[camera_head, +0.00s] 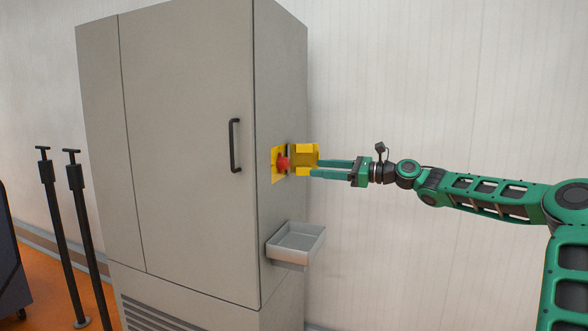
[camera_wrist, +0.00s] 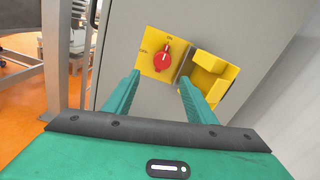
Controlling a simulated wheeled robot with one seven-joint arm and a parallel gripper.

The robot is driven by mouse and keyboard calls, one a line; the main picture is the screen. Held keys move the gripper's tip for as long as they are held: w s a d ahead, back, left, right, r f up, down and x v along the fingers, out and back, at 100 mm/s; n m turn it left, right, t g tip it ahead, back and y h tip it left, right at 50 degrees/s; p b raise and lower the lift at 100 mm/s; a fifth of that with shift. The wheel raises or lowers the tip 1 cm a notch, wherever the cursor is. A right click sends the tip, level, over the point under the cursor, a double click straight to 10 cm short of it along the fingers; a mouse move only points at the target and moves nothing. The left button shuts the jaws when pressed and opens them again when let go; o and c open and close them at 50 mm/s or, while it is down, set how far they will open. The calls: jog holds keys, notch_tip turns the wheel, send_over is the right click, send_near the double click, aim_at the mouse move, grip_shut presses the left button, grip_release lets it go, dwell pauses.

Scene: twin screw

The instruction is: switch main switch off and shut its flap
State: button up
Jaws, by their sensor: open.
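The main switch is a red rotary knob (camera_wrist: 163,57) on a yellow plate (camera_wrist: 146,62) on the cabinet's side wall. In the wrist view its white mark points up toward the ON label, with another label at the left. The yellow flap (camera_wrist: 212,76) stands open to the right of the plate. In the head view the red knob (camera_head: 283,163) and the open flap (camera_head: 306,152) show at the cabinet's right side. My gripper (camera_head: 306,168) is open and empty, close to the flap. In the wrist view its fingertips (camera_wrist: 160,78) lie below the knob, left and right of it.
The grey cabinet (camera_head: 190,120) has a black door handle (camera_head: 234,146). A grey tray (camera_head: 296,243) juts from its side below the switch. Two dark posts (camera_head: 77,220) stand to the left. A white wall is behind, with free room right of the cabinet.

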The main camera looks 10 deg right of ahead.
aim_at(288, 164)
jog(key=x, duration=1)
jog(key=shift+w+r, duration=0.25)
jog(key=shift+r, duration=0.05)
